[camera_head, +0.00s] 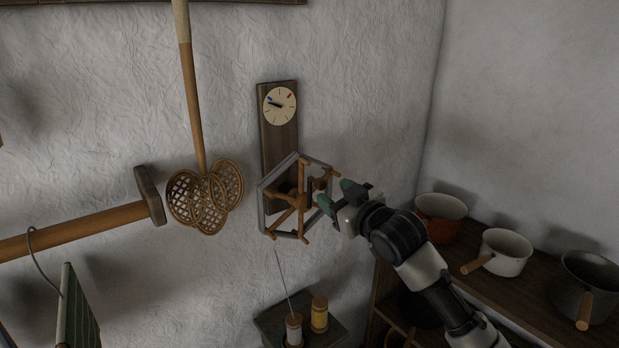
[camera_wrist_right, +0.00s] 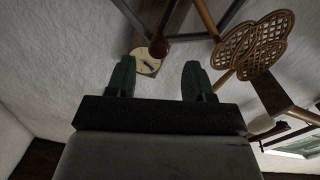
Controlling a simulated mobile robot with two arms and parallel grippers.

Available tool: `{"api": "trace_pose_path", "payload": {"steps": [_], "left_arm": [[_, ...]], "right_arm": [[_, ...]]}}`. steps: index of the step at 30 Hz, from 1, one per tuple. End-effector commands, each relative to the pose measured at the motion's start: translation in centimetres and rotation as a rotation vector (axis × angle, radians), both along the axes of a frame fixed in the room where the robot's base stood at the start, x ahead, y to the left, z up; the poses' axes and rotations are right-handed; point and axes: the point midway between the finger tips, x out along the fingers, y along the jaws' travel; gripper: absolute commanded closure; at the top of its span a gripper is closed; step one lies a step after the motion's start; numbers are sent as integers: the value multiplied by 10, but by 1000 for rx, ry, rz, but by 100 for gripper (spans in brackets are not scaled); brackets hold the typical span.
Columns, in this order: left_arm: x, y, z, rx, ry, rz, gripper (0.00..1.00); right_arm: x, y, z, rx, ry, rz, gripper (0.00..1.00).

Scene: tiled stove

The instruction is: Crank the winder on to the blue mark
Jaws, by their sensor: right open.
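The winder (camera_head: 289,201) is a wooden spoked reel with a grey outer band, mounted on a dark upright wall board (camera_head: 279,142). A dark wooden knob (camera_head: 318,184) sits at its right side; a brown knob (camera_wrist_right: 159,47) shows ahead of the fingers in the right wrist view. The cream dial (camera_head: 280,106) above has a blue mark (camera_head: 270,98) at upper left and a red mark (camera_head: 289,96) at upper right. Its black pointer points left, close to the blue mark, slightly below it. My right gripper (camera_head: 335,194) is open with green fingers, just right of the winder. My left gripper is out of view.
A wicker beater (camera_head: 206,196) and a large mallet (camera_head: 150,194) hang left of the winder. Thread spools (camera_head: 319,313) stand on a small shelf below. Pots (camera_head: 506,252) stand on a wooden shelf at right, close to my right arm.

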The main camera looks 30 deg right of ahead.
Motion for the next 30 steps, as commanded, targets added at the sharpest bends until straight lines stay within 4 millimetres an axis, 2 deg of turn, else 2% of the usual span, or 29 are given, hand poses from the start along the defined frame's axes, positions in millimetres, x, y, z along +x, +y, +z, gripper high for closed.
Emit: {"api": "trace_pose_path", "payload": {"steps": [1, 6, 12, 17, 24, 30], "left_arm": [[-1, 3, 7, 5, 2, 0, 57], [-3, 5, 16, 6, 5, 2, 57], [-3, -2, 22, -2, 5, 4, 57], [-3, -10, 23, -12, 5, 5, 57], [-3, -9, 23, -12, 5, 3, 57], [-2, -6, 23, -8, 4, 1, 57]], "right_arm": [[11, 0, 4, 6, 0, -1, 48], [44, 1, 4, 7, 0, -1, 48], [69, 1, 2, 6, 1, -1, 48], [76, 2, 0, 5, 2, -1, 48], [76, 2, 0, 5, 1, 0, 48], [76, 2, 0, 6, 1, 0, 78]]}}
